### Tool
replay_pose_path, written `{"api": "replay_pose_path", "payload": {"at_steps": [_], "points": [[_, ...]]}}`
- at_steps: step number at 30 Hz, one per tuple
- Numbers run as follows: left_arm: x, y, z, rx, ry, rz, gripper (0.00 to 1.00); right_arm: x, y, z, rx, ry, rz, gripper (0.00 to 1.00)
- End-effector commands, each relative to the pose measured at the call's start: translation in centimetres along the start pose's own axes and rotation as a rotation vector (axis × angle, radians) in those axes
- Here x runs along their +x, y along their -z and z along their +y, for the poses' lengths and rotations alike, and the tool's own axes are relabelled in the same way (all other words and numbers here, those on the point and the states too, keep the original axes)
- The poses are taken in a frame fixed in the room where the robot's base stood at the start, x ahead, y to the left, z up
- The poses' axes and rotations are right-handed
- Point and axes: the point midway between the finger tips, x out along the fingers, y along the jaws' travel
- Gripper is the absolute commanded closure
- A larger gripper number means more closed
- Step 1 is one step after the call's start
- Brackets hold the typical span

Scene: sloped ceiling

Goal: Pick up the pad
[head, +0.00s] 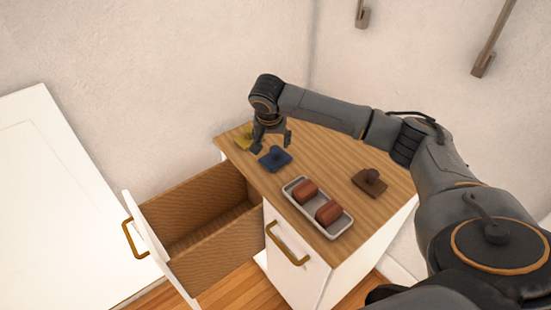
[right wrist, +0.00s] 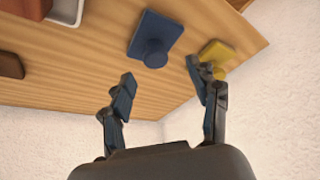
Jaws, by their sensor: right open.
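Several small pads with round knobs on top lie on the wooden cabinet top (head: 330,160). A blue pad (head: 275,159) lies near the left edge, and it also shows in the right wrist view (right wrist: 157,36). A yellow pad (head: 242,137) lies at the far left corner, partly hidden behind my gripper; it also shows in the right wrist view (right wrist: 217,52). A brown pad (head: 370,182) lies to the right. My right gripper (head: 272,146) is open and empty, close to the blue and yellow pads. In its wrist view (right wrist: 160,74) nothing is between the fingers. My left gripper is out of view.
An empty-looking drawer (head: 147,232) is pulled out at the left. A closed front with a brass handle (head: 288,246) is beside it. A wall stands behind.

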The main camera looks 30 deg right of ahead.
Motion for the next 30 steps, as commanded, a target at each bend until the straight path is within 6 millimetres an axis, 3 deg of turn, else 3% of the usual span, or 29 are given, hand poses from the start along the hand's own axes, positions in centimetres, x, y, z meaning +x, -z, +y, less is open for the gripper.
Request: {"api": "replay_pose_path", "payload": {"at_steps": [8, 16, 25, 26, 30], "points": [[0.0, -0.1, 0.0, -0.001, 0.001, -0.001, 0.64, 2.3, 0.1, 0.2, -0.001, -0.002, 0.000, 0.39], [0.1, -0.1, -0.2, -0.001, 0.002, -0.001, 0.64, 6.1, 0.3, 0.8, -0.002, 0.000, 0.001, 0.39], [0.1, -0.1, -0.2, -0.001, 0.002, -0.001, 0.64, 6.8, 0.3, 0.8, -0.002, 0.001, 0.002, 0.39], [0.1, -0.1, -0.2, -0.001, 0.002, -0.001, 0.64, 6.8, 0.3, 0.8, -0.002, 0.001, 0.001, 0.41], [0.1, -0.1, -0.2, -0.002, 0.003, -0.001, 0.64, 6.7, 0.3, 0.8, -0.002, 0.001, 0.001, 0.70]]}}
